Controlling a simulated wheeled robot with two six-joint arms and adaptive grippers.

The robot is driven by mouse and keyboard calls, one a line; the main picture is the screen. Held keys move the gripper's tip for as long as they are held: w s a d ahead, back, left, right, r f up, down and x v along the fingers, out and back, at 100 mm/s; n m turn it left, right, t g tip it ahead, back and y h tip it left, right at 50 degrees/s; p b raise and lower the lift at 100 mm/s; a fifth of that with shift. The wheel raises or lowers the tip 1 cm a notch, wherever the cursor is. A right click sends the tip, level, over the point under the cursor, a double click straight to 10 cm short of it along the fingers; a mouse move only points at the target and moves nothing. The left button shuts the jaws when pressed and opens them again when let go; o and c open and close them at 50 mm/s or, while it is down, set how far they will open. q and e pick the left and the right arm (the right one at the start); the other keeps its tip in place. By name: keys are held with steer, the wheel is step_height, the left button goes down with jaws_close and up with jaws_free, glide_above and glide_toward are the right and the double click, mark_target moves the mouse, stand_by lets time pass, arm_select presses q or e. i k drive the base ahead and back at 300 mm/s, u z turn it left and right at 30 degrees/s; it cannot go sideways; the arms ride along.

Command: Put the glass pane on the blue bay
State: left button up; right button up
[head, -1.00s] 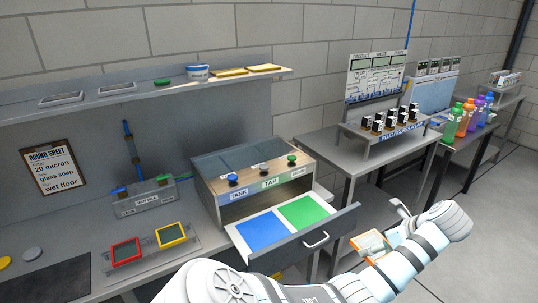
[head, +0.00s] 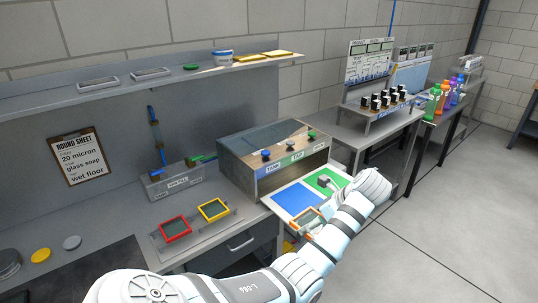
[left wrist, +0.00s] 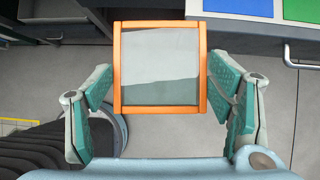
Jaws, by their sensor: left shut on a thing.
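The glass pane is a clear square in an orange frame; it shows in the head view (head: 304,219) and fills the middle of the left wrist view (left wrist: 118,66). My left gripper (left wrist: 160,72) is shut on its left and right edges. The blue bay (head: 292,200) is the left flat panel in the open drawer, beside the green bay (head: 322,176). The held pane is just outside the drawer's front edge, near the blue bay. In the left wrist view the blue bay (left wrist: 243,7) is at the top right, beyond the pane. My right gripper is not in view.
The cabinet (head: 270,160) with knobs stands behind the open drawer. Red (head: 174,229) and yellow (head: 214,209) framed panes lie on the bench to its left. My left forearm crosses in front of the drawer. Open floor (head: 440,230) lies to the right.

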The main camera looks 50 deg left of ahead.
mark_target(297, 198)
steer(key=u, duration=0.65)
steer(key=i, duration=1)
steer(key=z, duration=0.15)
